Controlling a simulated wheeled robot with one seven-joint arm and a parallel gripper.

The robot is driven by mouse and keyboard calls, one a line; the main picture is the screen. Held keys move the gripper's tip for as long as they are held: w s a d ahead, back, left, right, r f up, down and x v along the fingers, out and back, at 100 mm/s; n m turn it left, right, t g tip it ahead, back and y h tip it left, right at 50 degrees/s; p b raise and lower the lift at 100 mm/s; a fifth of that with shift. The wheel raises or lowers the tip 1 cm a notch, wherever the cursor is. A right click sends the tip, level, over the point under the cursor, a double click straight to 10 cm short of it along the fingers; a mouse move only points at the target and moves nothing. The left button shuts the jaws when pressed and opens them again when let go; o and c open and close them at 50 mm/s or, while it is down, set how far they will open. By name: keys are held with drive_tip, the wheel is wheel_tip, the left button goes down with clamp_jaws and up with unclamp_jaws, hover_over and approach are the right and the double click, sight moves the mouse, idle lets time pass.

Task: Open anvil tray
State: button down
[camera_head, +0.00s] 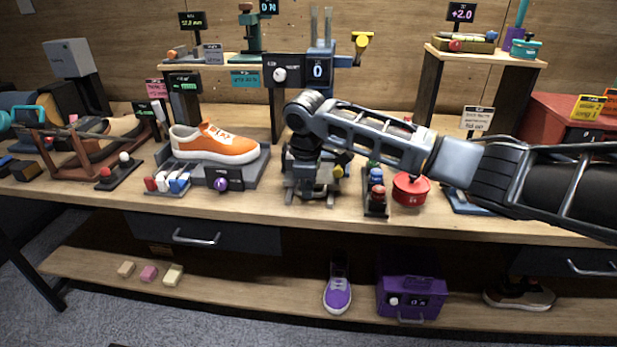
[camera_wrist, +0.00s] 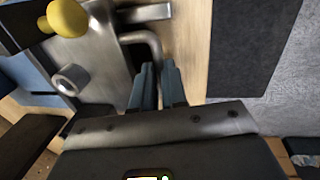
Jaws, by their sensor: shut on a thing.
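The press machine (camera_head: 319,62) stands at the middle of the bench, with a blue upright and a display reading 0. Its lower part, with grey metal pieces (camera_head: 312,188) and a yellow knob, is partly hidden behind my arm. In the wrist view, a bent grey metal handle (camera_wrist: 152,42) stands beside the metal plate (camera_wrist: 105,55) of what looks like the anvil tray. My gripper (camera_wrist: 158,76) is at this handle, its two dark blue-grey fingers close together and shut on it. The exact contact is partly hidden by the fingers. How far the tray is out cannot be told.
An orange sneaker (camera_head: 214,142) rests on a grey stand left of the press. A rack of small bottles (camera_head: 376,190) and a red round tin (camera_head: 410,189) stand close on its right. A drawer with a handle (camera_head: 197,238) lies below the bench top.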

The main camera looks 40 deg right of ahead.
drive_tip(key=shift+s+a+p, duration=0.5)
drive_tip(key=shift+s+a, duration=0.2)
drive_tip(key=shift+a, duration=0.2)
drive_tip(key=c, duration=1.2)
unclamp_jaws()
drive_tip(key=shift+o, duration=0.2)
wheel_tip(320, 180, up, 8)
drive_tip(key=a, duration=0.1)
drive_tip(key=shift+s+f+b, duration=0.15)
drive_tip(key=shift+s+b, duration=0.15)
drive_tip(key=shift+s, duration=0.1)
